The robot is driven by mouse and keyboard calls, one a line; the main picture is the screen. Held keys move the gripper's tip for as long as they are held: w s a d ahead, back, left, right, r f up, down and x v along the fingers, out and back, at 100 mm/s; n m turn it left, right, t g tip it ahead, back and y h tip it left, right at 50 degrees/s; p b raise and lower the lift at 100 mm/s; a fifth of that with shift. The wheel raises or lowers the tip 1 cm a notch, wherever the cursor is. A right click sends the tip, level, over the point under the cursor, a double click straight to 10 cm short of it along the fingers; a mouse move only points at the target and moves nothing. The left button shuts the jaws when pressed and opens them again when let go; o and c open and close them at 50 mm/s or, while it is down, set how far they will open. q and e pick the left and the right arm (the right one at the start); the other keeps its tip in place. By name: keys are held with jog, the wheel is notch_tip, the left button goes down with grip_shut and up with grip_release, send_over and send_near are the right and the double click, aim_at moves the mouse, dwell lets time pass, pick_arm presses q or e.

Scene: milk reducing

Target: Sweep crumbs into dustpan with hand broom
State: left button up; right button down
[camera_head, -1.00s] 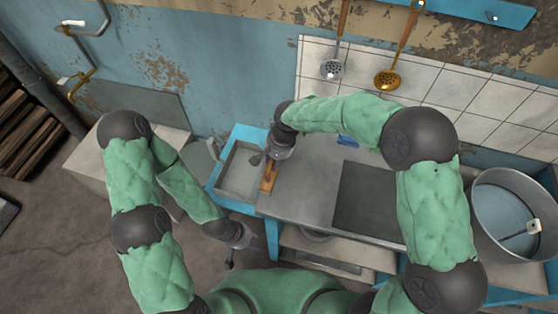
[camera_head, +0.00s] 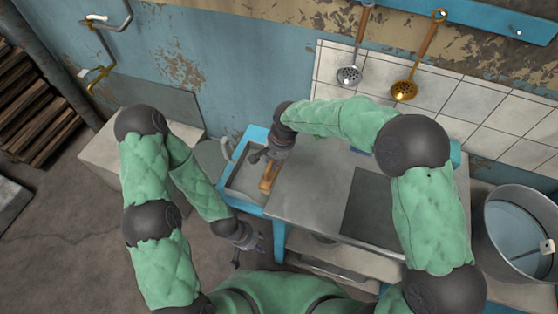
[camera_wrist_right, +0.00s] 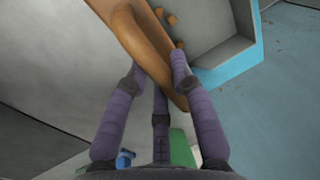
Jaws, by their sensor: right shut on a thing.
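My right gripper (camera_head: 267,162) is shut on the wooden hand broom (camera_head: 268,178) at the right side of a grey, blue-rimmed tray-like basin (camera_head: 231,195). In the right wrist view the broom's wooden body (camera_wrist_right: 135,30) lies between the purple fingers, and its bristles are not visible. Several small orange-brown crumbs (camera_wrist_right: 171,19) lie beside it, by the grey recess with the blue edge. My left gripper (camera_head: 250,248) hangs low, left of the counter, with its fingers apart and nothing seen in them. I cannot make out a separate dustpan.
A grey metal counter (camera_head: 310,185) with a dark square panel (camera_head: 375,212) extends right of the basin. A large metal pot (camera_head: 515,235) stands at far right. A green object (camera_wrist_right: 181,150) and a blue object (camera_wrist_right: 124,160) show low in the wrist view.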

jog(key=shift+r, duration=0.15)
jog(key=shift+r+p, duration=2.45)
jog(key=shift+r, duration=1)
jog(key=s+d+f+n, duration=0.1)
jog(key=s+d+f, duration=0.1)
jog(key=d, duration=0.9)
jog(key=s+d+f+n, duration=0.2)
jog(key=d, duration=1)
jog(key=shift+s+d+f+g, duration=0.15)
jog(key=shift+d+f+g, duration=0.1)
jog(key=shift+f+g, duration=0.05)
